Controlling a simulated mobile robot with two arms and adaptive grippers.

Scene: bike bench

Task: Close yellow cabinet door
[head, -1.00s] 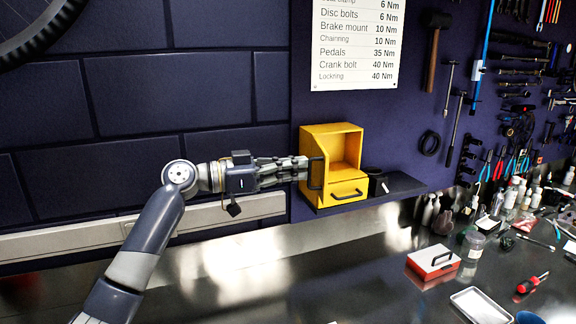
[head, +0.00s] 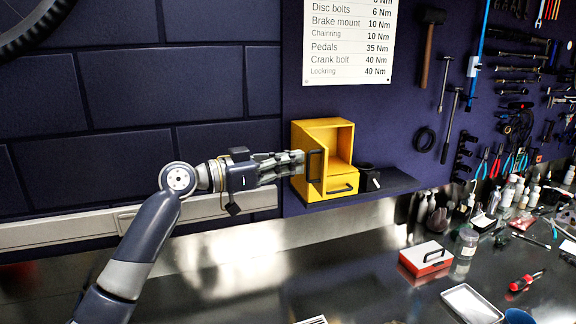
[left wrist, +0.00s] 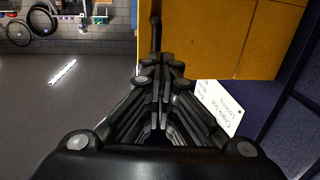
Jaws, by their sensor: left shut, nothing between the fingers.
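The yellow cabinet (head: 322,131) stands on a dark wall shelf. Its upper compartment shows an open front, and its door (head: 317,185) stands open at the left side, with a black bar handle (head: 314,165). My left gripper (head: 299,162) is shut and empty, its fingertips at the door's left side, close to the handle. In the left wrist view the shut fingers (left wrist: 158,65) point at the dark handle (left wrist: 156,28), with a yellow panel (left wrist: 220,40) just to the right. I cannot tell whether the fingers touch the door. My right gripper is not in view.
A lower drawer (head: 341,184) with a black handle is shut. A black cup (head: 367,178) stands right of the cabinet on the shelf (head: 395,183). A red and white box (head: 425,258) and a tray (head: 470,303) lie on the bench below.

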